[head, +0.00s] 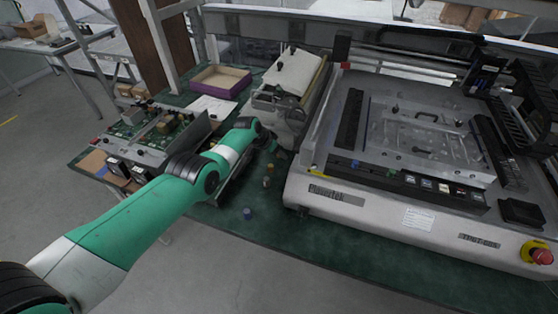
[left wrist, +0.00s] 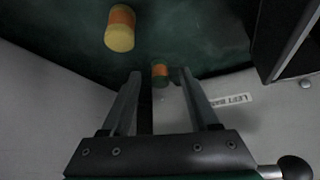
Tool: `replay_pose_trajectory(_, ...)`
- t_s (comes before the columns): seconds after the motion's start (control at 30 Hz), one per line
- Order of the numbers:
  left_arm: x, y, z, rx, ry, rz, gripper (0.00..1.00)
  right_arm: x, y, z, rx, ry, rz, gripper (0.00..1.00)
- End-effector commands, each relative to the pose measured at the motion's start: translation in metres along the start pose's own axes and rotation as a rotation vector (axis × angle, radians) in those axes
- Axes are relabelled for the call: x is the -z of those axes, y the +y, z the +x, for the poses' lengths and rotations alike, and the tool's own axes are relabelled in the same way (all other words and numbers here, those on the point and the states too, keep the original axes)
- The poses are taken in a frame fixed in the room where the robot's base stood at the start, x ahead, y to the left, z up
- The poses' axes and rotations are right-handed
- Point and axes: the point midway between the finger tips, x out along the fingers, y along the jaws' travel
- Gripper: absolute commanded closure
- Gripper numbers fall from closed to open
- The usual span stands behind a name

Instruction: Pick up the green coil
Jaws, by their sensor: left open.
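The green coil (left wrist: 160,80), a small cylinder with an orange band, shows in the left wrist view beyond and between the fingertips. It stands on the dark green tabletop. My left gripper (left wrist: 160,74) is open, its two fingers apart on either side of the coil in the picture; I cannot tell whether they touch it. My right gripper is not in view.
A yellow coil with an orange band (left wrist: 120,28) stands nearby. A purple-blue coil (head: 248,213) stands nearer the table's front edge. The large white machine (head: 340,205) bounds the space on the right. A purple-sided tray (head: 221,82) and circuit-board equipment (head: 150,133) lie behind and left.

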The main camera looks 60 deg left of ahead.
Motion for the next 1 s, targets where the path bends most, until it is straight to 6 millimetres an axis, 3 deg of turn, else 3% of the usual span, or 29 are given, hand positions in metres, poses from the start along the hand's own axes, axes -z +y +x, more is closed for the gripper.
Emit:
replay_pose_trajectory(0.17, 0.0008, 0.0000, -0.0013, 0.000, 0.000, 0.000, 0.43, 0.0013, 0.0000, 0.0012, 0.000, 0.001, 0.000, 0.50)
replay_pose_trajectory(0.4, 0.0007, -0.0001, -0.0012, 0.000, 0.000, 0.000, 0.86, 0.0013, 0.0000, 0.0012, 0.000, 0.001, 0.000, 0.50)
replay_pose_trajectory(0.5, 0.0006, -0.0001, -0.0011, 0.000, 0.000, 0.000, 1.00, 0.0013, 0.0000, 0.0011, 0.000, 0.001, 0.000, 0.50)
replay_pose_trajectory(1.0, 0.0015, -0.0008, -0.0052, 0.000, 0.000, 0.000, 1.00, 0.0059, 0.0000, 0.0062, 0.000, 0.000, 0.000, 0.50)
